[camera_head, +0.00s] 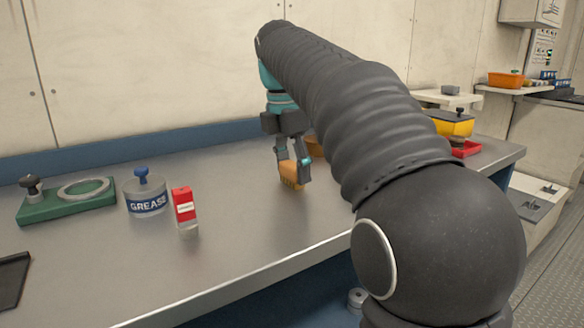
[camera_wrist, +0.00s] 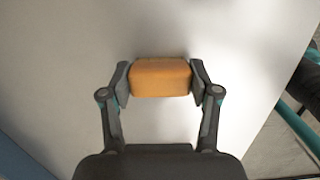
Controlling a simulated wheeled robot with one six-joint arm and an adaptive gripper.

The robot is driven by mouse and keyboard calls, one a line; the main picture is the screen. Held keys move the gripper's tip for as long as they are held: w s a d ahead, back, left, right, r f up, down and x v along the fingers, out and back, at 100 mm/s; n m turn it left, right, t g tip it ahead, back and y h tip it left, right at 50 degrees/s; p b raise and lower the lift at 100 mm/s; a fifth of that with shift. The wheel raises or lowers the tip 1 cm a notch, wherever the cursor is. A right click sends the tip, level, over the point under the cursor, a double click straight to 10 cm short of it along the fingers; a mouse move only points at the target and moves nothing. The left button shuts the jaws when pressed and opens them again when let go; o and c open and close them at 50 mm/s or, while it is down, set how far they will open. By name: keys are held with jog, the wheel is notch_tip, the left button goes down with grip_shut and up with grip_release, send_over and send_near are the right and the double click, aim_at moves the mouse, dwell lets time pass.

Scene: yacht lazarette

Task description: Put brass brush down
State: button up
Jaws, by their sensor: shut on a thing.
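My gripper (camera_head: 292,172) points down over the metal bench and is shut on an orange-tan block, which I take to be the brass brush (camera_head: 290,178). In the wrist view the brush (camera_wrist: 160,78) sits between the two fingertips of my gripper (camera_wrist: 161,82), with a finger pressed on each end. Its bristles do not show. The brush is at or very close to the bench top (camera_head: 240,215); I cannot tell whether it touches.
A red-and-white bottle (camera_head: 184,207), a grease tub (camera_head: 146,192) and a green plate with a ring (camera_head: 65,200) stand to the left. An orange item (camera_head: 314,146) is partly hidden behind my gripper. A red tray (camera_head: 467,148) lies at the right. Bench around the brush is clear.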

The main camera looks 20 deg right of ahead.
aim_at(289, 165)
jog(key=shift+f, duration=0.15)
jog(key=o, duration=1.3)
jog(key=shift+s+a+r+p, duration=0.15)
jog(key=shift+r+p, duration=0.25)
jog(key=shift+r, duration=0.9)
jog(key=shift+w+a+r+p, duration=0.15)
jog(key=shift+r+p, duration=0.3)
jog(key=shift+r, duration=0.85)
jog(key=shift+s+a+r+p, duration=0.15)
jog(key=shift+r+p, duration=0.25)
jog(key=shift+r, duration=0.9)
